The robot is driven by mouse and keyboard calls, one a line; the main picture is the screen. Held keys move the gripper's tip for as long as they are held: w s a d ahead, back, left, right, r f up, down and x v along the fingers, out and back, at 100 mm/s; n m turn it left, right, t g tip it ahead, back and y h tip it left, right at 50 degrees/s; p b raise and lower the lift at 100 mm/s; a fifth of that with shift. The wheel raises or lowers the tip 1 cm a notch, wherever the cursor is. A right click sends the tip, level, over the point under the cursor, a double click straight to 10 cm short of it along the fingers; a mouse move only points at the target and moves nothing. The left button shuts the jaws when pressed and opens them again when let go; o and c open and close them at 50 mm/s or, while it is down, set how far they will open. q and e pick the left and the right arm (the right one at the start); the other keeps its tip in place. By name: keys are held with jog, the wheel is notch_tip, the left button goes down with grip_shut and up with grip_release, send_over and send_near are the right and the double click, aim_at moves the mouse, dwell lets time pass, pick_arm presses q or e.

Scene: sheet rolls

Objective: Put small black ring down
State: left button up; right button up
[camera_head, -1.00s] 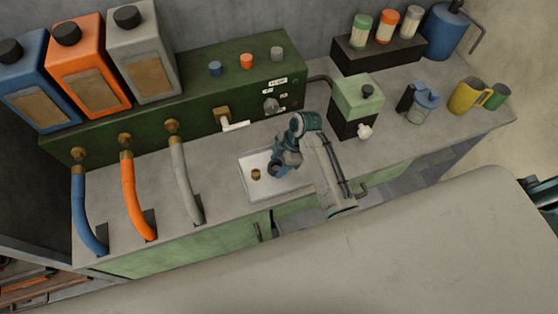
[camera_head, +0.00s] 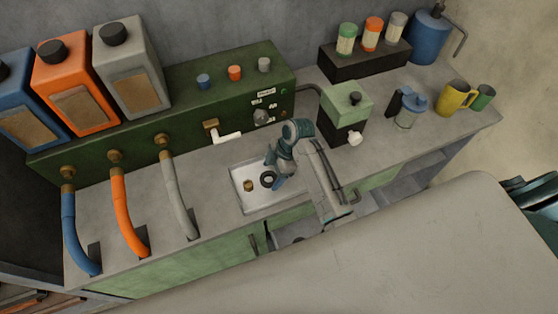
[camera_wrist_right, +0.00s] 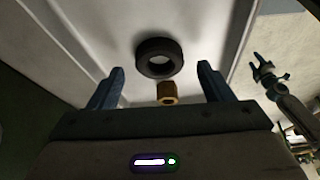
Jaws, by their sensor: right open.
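The small black ring (camera_head: 267,179) lies on the shallow white tray (camera_head: 240,203) on the counter. In the right wrist view the ring (camera_wrist_right: 160,58) lies flat beyond my fingertips, with no finger touching it. A small brass nut (camera_head: 248,185) sits beside it on the tray; it also shows in the right wrist view (camera_wrist_right: 167,93). My right gripper (camera_head: 275,170) is just above the tray, and its two blue fingers (camera_wrist_right: 160,84) are spread and empty. My left gripper (camera_wrist_right: 270,71) shows small at the right of the wrist view, its jaws apart.
A green panel (camera_head: 235,120) with taps and blue, orange and grey hoses stands behind and left of the tray. A green-and-black box (camera_head: 345,112), a blue-lidded jar (camera_head: 410,112) and a yellow mug (camera_head: 453,98) stand to the right. The counter between hoses and tray is clear.

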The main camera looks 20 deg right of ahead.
jog(key=b+v, duration=0.3)
jog(key=v, duration=0.7)
jog(key=shift+r, duration=0.25)
jog(key=shift+d, duration=0.1)
